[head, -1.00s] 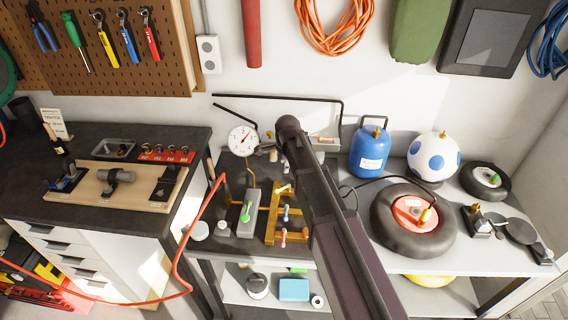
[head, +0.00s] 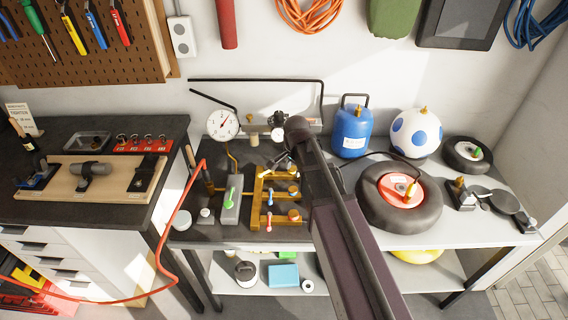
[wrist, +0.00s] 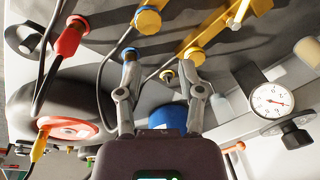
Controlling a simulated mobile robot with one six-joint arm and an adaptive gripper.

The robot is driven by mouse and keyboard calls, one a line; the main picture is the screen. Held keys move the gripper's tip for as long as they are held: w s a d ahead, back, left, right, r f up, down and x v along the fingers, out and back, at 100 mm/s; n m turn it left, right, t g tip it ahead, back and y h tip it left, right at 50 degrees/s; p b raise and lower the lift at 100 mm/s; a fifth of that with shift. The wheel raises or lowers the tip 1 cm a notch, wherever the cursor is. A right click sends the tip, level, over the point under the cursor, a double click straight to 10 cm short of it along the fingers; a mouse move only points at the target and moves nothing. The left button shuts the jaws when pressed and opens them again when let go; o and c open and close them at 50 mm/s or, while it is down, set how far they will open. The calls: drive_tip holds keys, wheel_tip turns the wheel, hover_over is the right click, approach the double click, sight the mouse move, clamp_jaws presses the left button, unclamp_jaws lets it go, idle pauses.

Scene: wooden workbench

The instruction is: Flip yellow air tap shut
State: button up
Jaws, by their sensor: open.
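A brass-yellow pipe manifold (head: 262,200) stands on the bench, left of my arm in the head view. No lever there is clearly yellow; my arm may hide part of the row. In the wrist view the manifold (wrist: 200,38) runs along the top, with a pale yellowish lever (wrist: 239,13) at upper right. My gripper (wrist: 162,68) is open and empty, its fingers apart below the manifold. The head view mostly hides the gripper.
A dial gauge (head: 223,124) and a grey block with a green lever (head: 231,194) stand to the left. A tyre with a red hub (head: 374,208), a blue tank (head: 351,130) and a spotted ball (head: 416,134) stand right. A red hose (head: 170,238) hangs at the left edge.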

drive_tip(key=s+d+f+n+b, duration=0.2)
drive_tip(key=s+d+n, duration=0.1)
drive_tip(key=s, duration=0.1)
drive_tip(key=s+d+f+n+b, duration=0.2)
drive_tip(key=s+d+f+b, duration=0.1)
drive_tip(key=s+d, duration=0.1)
drive_tip(key=s+d+f+n+g+b, duration=0.1)
drive_tip(key=s+d+f+n+b, duration=0.1)
drive_tip(key=s, duration=0.4)
drive_tip(key=shift+d+f+n, duration=0.25)
drive_tip(key=shift+d+n, duration=0.15)
drive_tip(key=shift+d, duration=0.2)
drive_tip(key=shift+d+f+n, duration=0.25)
drive_tip(key=shift+d+n, duration=0.15)
drive_tip(key=shift+d, duration=0.15)
drive_tip(key=shift+s+d+f+n+b, duration=0.25)
drive_tip(key=shift+s+d+n+b, duration=0.15)
drive_tip(key=shift+s+b, duration=0.15)
drive_tip(key=w+a+r+m+p, duration=0.15)
drive_tip(key=w+r+p, duration=0.45)
drive_tip(key=r+p, duration=0.6)
drive_tip(key=w+a+m, duration=0.4)
drive_tip(key=w+a, duration=0.3)
drive_tip(key=a, duration=0.2)
drive_tip(key=w+a+r+m+t+y, duration=0.1)
drive_tip(key=w+a+m, duration=0.4)
drive_tip(key=w+a, duration=0.3)
drive_tip(key=shift+a+p, duration=0.4)
drive_tip(key=shift+a, duration=0.75)
drive_tip(key=shift+f, duration=0.1)
